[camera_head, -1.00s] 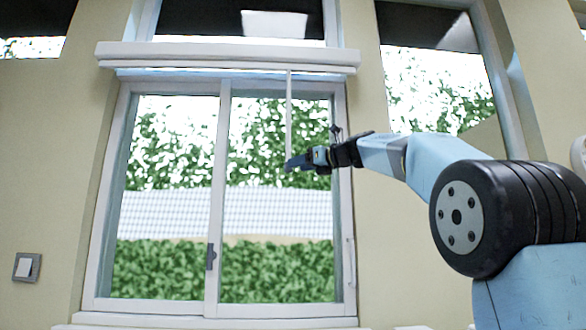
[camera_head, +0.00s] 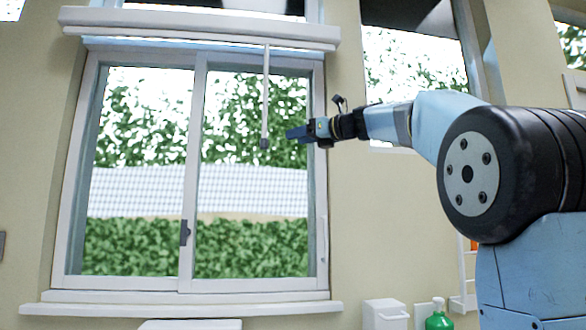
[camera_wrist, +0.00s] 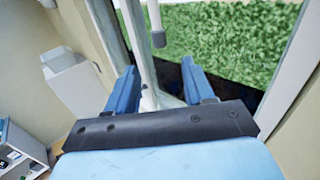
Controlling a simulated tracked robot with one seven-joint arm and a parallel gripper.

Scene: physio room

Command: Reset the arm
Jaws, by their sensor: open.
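My gripper (camera_head: 297,133) is held out to the left at the end of my arm, in front of the right part of the window in the head view. In the wrist view its two blue fingers (camera_wrist: 160,88) stand apart with nothing held between them. The hanging blind wand (camera_head: 265,100) ends in a grey knob just left of the fingertips in the head view. In the wrist view the wand's knob (camera_wrist: 158,39) shows beyond the fingers, apart from them.
A window (camera_head: 195,180) with a sill (camera_head: 180,309) and a blind rail (camera_head: 200,27) fills the left. A white box (camera_head: 385,314) and a green bottle (camera_head: 438,320) stand low at right. A shelf (camera_wrist: 22,150) shows at lower left in the wrist view.

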